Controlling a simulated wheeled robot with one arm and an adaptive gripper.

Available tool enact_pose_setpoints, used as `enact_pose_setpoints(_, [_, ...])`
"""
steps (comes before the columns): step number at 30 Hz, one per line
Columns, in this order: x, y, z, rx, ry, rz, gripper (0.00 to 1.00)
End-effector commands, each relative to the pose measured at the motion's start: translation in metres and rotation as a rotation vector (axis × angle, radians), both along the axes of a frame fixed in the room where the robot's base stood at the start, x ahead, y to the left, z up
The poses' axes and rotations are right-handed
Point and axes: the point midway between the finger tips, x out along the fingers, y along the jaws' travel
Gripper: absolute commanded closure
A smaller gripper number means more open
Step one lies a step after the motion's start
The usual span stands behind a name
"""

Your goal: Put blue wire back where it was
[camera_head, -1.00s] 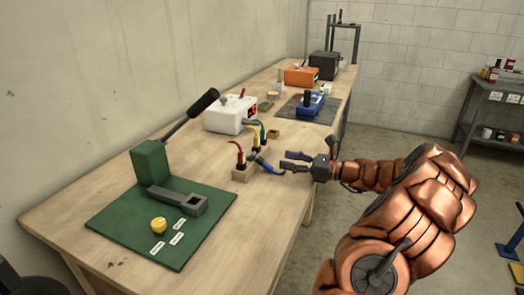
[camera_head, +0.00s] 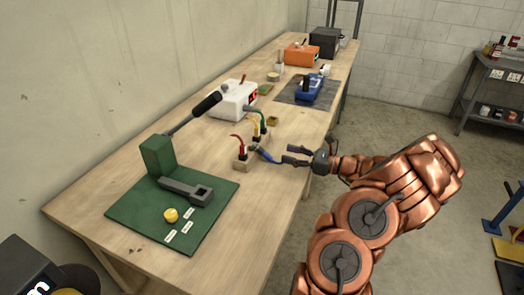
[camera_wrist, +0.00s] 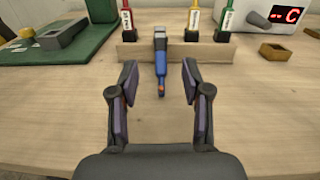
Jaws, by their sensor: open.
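The blue wire (camera_head: 265,156) is at the wooden block (camera_head: 240,165), extending from it towards my gripper. In the wrist view the blue wire (camera_wrist: 160,62) has a dark upper end overlapping the block (camera_wrist: 137,52) and a red-tipped lower end. It lies between the red plug (camera_wrist: 127,22) and the yellow plug (camera_wrist: 192,22), with the green plug (camera_wrist: 223,22) further right. Whether it is seated in the block I cannot tell. My gripper (camera_wrist: 159,74) is open, its fingers on either side of the blue wire's lower end, apart from it. It also shows in the head view (camera_head: 289,156).
A green board (camera_head: 125,212) with a lever press stands at the near left. Behind the block are a white box (camera_head: 232,99) with a red display, a blue device (camera_head: 309,88) and an orange box (camera_head: 301,54). The bench's near right part is bare.

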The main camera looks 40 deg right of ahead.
Motion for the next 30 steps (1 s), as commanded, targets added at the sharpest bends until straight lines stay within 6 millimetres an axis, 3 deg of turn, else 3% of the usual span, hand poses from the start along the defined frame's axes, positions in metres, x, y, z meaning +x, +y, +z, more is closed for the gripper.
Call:
enact_pose_setpoints(21, [0.076, 0.049, 0.002, 0.002, 0.0, 0.003, 0.52])
enact_pose_setpoints(30, [0.084, 0.053, 0.0, -0.001, 0.001, -0.001, 0.52])
